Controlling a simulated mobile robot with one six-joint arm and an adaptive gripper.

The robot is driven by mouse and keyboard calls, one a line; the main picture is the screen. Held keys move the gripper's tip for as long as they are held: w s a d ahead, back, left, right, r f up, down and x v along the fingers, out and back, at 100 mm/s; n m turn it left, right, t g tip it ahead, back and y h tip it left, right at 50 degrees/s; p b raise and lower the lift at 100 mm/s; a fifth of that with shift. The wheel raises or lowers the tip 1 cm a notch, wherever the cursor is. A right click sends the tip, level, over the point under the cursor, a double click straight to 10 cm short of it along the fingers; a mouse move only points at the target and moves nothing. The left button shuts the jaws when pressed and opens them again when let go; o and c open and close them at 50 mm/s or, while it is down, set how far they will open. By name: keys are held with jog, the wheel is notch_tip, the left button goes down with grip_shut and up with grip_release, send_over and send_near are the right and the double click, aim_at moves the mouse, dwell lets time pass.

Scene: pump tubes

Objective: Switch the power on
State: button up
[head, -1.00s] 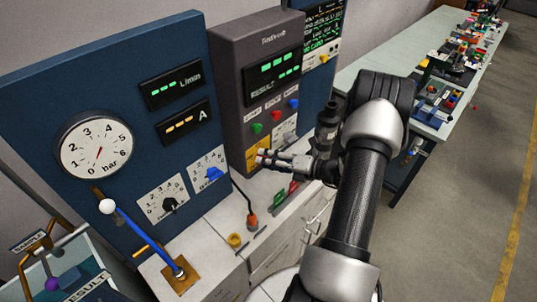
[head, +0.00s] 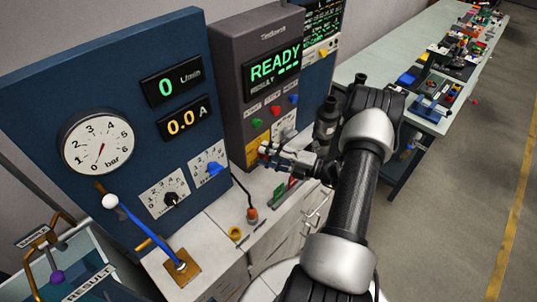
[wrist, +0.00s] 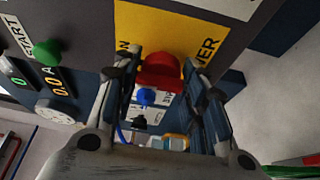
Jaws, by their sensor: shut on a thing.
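The red power knob (wrist: 160,72) sits on a yellow plate (wrist: 190,33) lettered partly "ER" in the wrist view. My gripper (wrist: 163,78) has its fingers on both sides of the knob and is shut on it. In the head view my gripper (head: 268,153) is at the yellow plate (head: 252,152) low on the grey tester cabinet (head: 228,60), and mostly covers the knob. The tester display (head: 275,66) is lit and reads "READY". The flow display (head: 170,88) reads 0 and the current display (head: 184,124) reads 0.0 A.
Green (head: 257,123), red (head: 275,110) and blue (head: 293,98) buttons sit just above my gripper. A blue lever (head: 140,230) and a gauge (head: 97,143) with its needle near zero are at left. A long bench (head: 400,75) holds parts at right.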

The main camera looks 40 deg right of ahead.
dwell(0.3)
jog(key=o, duration=1.1)
jog(key=v, duration=1.2)
